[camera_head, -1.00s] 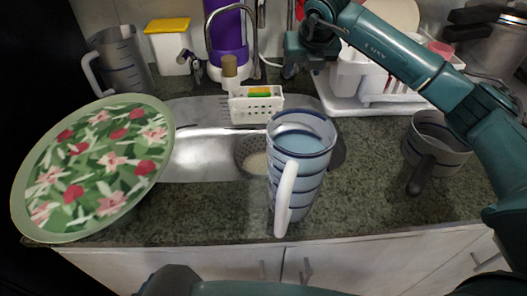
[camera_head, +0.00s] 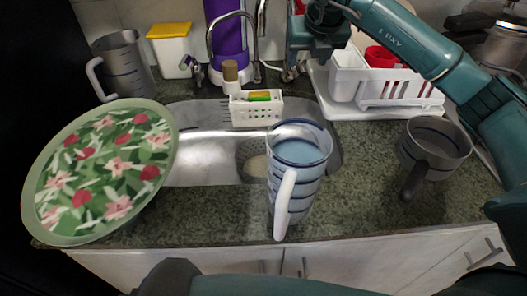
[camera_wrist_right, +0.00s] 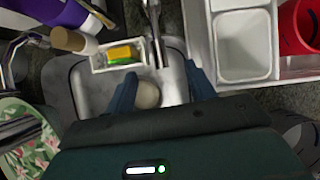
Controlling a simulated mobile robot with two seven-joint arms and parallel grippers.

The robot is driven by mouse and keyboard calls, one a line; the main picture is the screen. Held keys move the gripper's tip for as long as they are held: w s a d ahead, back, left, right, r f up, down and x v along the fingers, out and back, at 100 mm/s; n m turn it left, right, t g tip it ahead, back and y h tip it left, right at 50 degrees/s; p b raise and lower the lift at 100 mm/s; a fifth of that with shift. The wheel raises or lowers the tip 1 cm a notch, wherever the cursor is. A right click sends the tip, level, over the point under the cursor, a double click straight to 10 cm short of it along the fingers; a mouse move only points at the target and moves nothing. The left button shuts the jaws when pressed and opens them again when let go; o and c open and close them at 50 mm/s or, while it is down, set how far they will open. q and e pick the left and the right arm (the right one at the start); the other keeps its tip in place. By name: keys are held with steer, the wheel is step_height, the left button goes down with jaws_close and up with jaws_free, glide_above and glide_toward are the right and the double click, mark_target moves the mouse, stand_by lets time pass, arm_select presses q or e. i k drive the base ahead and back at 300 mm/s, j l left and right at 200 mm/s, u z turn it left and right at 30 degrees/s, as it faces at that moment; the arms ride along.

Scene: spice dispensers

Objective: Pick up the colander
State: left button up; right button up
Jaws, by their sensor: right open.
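No thing here is plainly a colander. A round drain basket (camera_head: 252,158) in the sink is partly hidden by the jug, with a pale round thing in it; the pale thing shows in the right wrist view (camera_wrist_right: 148,94). A small white perforated basket (camera_head: 256,112) with a sponge stands at the sink's back edge. A grey pan-like vessel (camera_head: 433,148) with a dark handle stands at the right. My right gripper (camera_head: 291,72) is above the back of the counter, open and empty. In the right wrist view, its fingers (camera_wrist_right: 160,95) are apart over the sink. My left gripper is out of view.
A tall blue striped jug (camera_head: 300,175) stands at the front of the sink. A large floral dish (camera_head: 100,172) leans at the left. A white dish rack (camera_head: 400,98) with a red cup (camera_head: 380,57) is at the back right. The counter between jug and pan is clear.

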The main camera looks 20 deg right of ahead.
mark_target(250, 157)
steer(key=k+l, duration=0.1)
steer(key=k, duration=0.4)
steer(key=k+l, duration=0.1)
steer(key=k, duration=0.4)
